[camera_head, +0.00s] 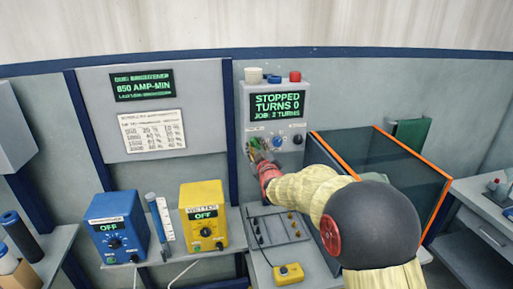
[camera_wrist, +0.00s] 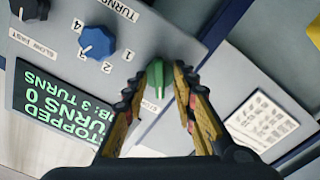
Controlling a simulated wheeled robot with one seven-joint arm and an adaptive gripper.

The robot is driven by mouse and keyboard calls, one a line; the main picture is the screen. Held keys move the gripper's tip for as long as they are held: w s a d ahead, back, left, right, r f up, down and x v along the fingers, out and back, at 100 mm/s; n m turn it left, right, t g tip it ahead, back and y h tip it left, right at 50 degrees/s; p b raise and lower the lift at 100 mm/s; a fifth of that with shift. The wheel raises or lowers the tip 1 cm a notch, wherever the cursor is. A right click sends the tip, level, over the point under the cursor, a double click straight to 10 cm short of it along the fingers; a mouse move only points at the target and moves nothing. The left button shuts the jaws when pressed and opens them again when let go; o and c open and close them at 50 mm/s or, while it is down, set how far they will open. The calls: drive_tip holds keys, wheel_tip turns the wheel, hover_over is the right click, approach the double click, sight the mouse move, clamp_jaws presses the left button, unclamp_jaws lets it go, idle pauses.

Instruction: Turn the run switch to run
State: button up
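The grey control box (camera_head: 245,110) is on the back wall in the head view. Its screen (camera_head: 277,105) reads STOPPED, TURNS 0; in the wrist view the job line reads 3 TURNS. A green switch handle (camera_wrist: 155,76) shows in the wrist view, presumably the run switch; its label is partly hidden. My gripper (camera_wrist: 158,80) is open, with one finger on each side of the green handle and a gap visible on both sides.
A blue turns knob (camera_wrist: 97,41) and a black slow/fast knob (camera_wrist: 30,8) are beside the switch. A dark orange-edged tank (camera_head: 385,160) stands right of my arm. Blue (camera_head: 117,225) and yellow (camera_head: 204,215) boxes, both reading OFF, stand at the left.

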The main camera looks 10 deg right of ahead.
drive_tip(key=shift+w, duration=0.1)
drive_tip(key=shift+c, duration=0.8)
clamp_jaws()
